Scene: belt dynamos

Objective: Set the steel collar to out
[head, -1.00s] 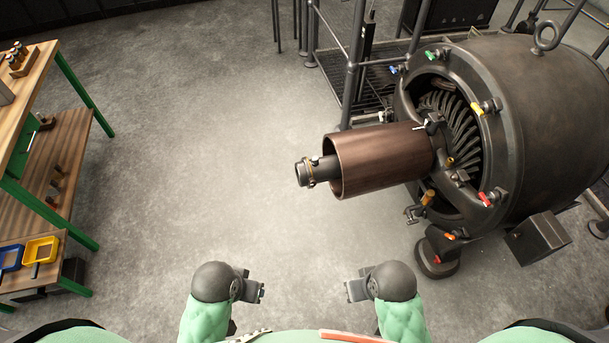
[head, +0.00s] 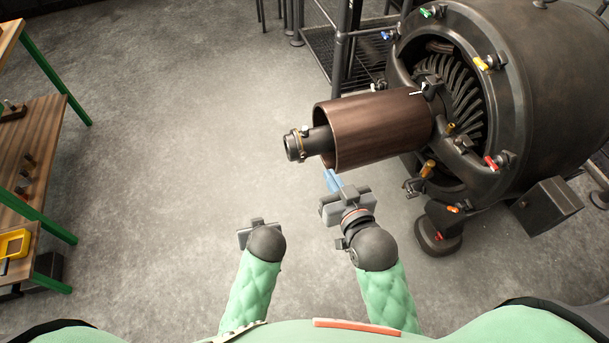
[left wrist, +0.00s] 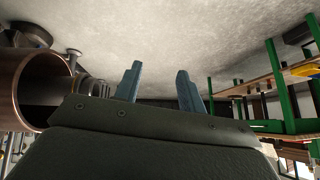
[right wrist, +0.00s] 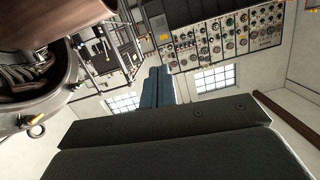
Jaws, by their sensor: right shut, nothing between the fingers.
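A dark steel collar-like ring (head: 293,147) with a thin brass-coloured band sits at the free left end of the shaft (head: 318,140). The shaft comes out of a brown drum (head: 375,128). I cannot tell the collar's setting. My right gripper (head: 331,179) is shut and empty, below the drum in the picture and apart from the collar. Its blue fingers are together in the right wrist view (right wrist: 158,72). My left gripper (head: 258,228) is lower left, clear of the shaft. Its fingers stand apart, empty, in the left wrist view (left wrist: 157,68).
The large dark dynamo housing (head: 545,85) with coloured levers fills the right. A railing (head: 342,60) and grating stand behind the drum. A wooden bench (head: 45,140) with green legs and a yellow tray (head: 14,242) is at the left. The floor between is clear.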

